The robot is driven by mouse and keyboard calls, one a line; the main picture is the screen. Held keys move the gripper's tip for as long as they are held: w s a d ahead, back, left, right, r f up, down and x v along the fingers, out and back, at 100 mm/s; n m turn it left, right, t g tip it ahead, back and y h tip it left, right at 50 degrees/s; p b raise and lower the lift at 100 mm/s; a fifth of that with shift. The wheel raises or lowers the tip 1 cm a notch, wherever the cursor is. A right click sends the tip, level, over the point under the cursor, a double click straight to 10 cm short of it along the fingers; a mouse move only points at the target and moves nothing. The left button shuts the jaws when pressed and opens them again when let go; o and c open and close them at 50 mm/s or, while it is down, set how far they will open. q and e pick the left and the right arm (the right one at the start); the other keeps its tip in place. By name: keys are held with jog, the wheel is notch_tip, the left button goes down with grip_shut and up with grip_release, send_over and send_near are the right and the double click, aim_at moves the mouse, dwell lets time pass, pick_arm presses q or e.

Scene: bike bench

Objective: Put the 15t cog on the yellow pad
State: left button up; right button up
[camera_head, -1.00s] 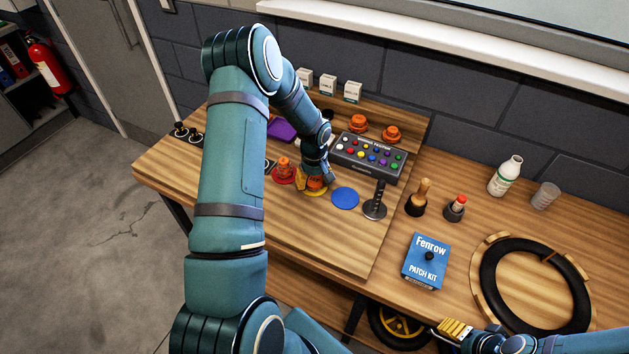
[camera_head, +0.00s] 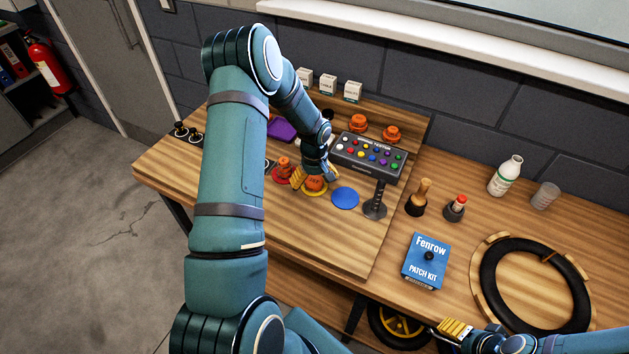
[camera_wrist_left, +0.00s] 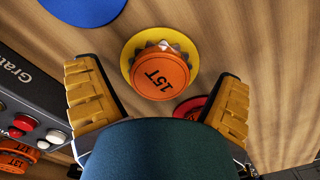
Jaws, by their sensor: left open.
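The orange 15t cog (camera_wrist_left: 161,75) rests on the yellow pad (camera_wrist_left: 127,57) in the left wrist view, its "15T" label facing the camera. In the head view the cog (camera_head: 315,184) also sits on the yellow pad (camera_head: 318,193), partly behind my gripper. My left gripper (camera_head: 314,179) is just above it; in the wrist view its yellow fingers stand apart on either side, clear of the cog. My right gripper (camera_head: 452,330) shows at the bottom edge, away from the pads; its jaw opening is unclear.
A red pad (camera_head: 274,178) with an orange cog (camera_head: 284,166) lies left of the yellow pad. An empty blue pad (camera_head: 345,198) lies right. A grey button panel (camera_head: 368,156) stands close behind my gripper. More orange cogs (camera_head: 358,123) are behind it.

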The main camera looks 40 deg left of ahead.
aim_at(314, 182)
pick_arm(q)
notch_tip(314, 182, up, 12)
jog(key=shift+f, duration=0.2)
jog(key=shift+s, duration=0.1)
dwell(0.6)
